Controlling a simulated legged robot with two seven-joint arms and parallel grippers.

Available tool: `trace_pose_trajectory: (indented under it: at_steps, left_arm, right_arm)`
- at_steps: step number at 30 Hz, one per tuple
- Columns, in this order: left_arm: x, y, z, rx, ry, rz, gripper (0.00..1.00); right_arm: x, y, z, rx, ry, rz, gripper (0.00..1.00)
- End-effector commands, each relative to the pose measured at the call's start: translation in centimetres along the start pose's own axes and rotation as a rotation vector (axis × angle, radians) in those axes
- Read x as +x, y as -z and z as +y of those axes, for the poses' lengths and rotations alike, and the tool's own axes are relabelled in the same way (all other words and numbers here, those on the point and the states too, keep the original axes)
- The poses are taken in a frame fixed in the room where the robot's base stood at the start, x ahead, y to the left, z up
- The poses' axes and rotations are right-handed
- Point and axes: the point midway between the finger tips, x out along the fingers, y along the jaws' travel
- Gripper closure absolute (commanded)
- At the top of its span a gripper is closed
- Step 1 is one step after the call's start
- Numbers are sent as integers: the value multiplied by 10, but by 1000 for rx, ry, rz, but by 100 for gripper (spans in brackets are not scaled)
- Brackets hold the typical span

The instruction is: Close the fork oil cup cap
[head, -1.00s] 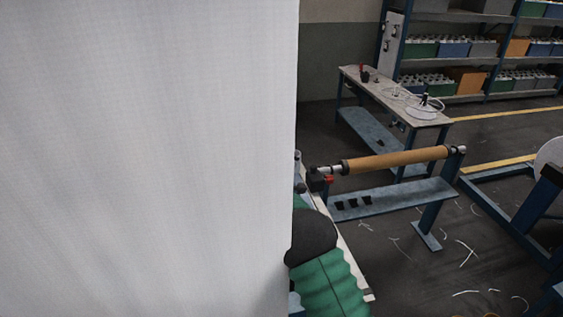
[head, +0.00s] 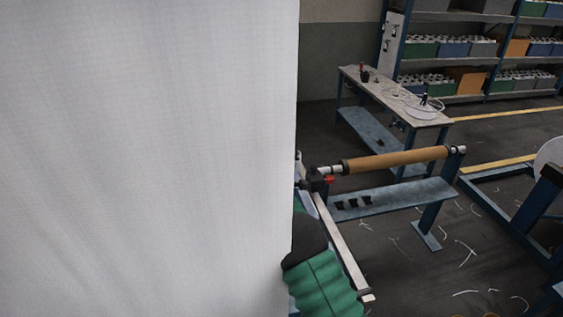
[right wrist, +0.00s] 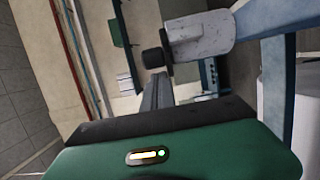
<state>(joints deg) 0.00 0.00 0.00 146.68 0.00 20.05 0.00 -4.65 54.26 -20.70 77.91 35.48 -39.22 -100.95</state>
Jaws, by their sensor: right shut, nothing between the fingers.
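My right gripper (right wrist: 158,80) shows in the right wrist view as narrow grey fingers, shut and empty, beyond my green and black wrist. Just past the fingertips is a small black knob-like part (right wrist: 153,57), next to a dark disc on a worn grey-white cylinder (right wrist: 201,36). I cannot tell whether the knob is the oil cup cap, or whether the fingers touch it. In the head view my green and black right arm is at bottom centre, and its gripper is hidden or too unclear to make out. My left gripper is not in view.
A large white sheet-like surface (head: 145,160) fills the left of the head view. A brown roller (head: 397,160) lies over a blue frame, with a red part (head: 329,180) at its left end. A workbench (head: 395,98) and shelves stand behind. Blue beams (right wrist: 278,85) flank the cylinder.

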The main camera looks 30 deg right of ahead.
Motion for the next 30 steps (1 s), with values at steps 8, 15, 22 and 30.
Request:
trace_pose_trajectory:
  at_steps: [8,15,22,30]
  left_arm:
    - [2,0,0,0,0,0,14]
    - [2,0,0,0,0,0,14]
    - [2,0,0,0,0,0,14]
    - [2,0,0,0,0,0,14]
  right_arm:
    - [8,-4,0,-1,0,0,100]
    - [11,-6,0,0,-1,0,100]
    - [12,-6,0,0,-1,0,100]
    - [12,-6,0,0,-1,0,100]
